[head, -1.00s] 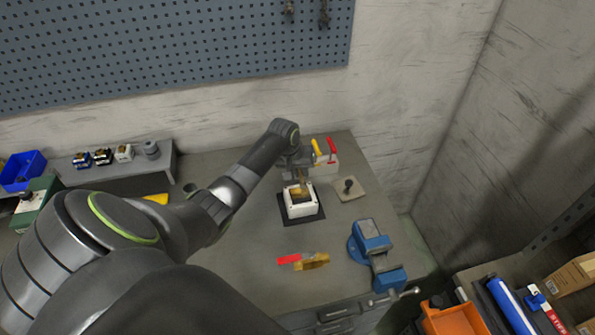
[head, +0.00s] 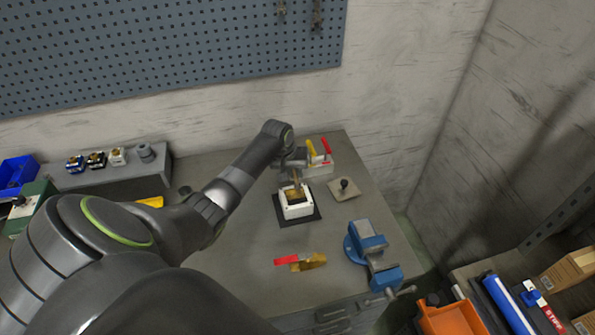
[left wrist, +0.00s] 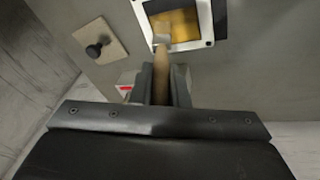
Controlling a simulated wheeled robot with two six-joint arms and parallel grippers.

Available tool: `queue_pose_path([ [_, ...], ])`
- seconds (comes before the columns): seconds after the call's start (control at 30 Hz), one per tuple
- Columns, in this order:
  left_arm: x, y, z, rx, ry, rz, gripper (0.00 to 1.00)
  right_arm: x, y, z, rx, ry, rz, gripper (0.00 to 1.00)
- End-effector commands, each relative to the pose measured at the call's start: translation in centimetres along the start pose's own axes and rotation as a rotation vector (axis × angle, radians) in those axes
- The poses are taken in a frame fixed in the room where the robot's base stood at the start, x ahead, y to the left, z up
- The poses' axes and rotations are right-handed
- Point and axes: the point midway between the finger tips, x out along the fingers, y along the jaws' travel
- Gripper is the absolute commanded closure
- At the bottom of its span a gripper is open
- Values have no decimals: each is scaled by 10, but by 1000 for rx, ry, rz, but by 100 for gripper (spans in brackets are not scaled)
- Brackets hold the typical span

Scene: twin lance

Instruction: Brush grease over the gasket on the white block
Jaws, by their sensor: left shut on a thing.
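The white block (head: 297,211) sits on a dark mat (head: 311,217) on the workbench. Its top has a dark-edged opening with a golden inside; I cannot clearly tell the gasket from the dark edge. In the left wrist view the white block (left wrist: 207,43) is at the top, with the golden area (left wrist: 184,22) in it. My left gripper (head: 296,173) is over the block, shut on a brush (left wrist: 161,62) with a wooden handle. The brush points at the block, its pale ferrule over the near edge of the opening. Whether its bristles touch is unclear. My right gripper is not in view.
A beige plate with a black knob (head: 344,186) lies right of the block. A blue vise (head: 368,245) stands at the bench's right edge. A red and gold tool (head: 300,261) lies in front. A clamp with red and yellow handles (head: 318,152) stands behind.

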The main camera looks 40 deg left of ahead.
Motion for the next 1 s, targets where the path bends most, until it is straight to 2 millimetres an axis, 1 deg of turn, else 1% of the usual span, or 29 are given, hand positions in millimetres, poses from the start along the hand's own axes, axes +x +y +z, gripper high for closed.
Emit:
queue_pose_path([
  [0.2, -2, -8, 3, 0, 0, -1, 100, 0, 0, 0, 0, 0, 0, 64],
  [1.0, -8, -29, 11, 0, 0, -1, 100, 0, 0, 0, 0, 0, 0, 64],
])
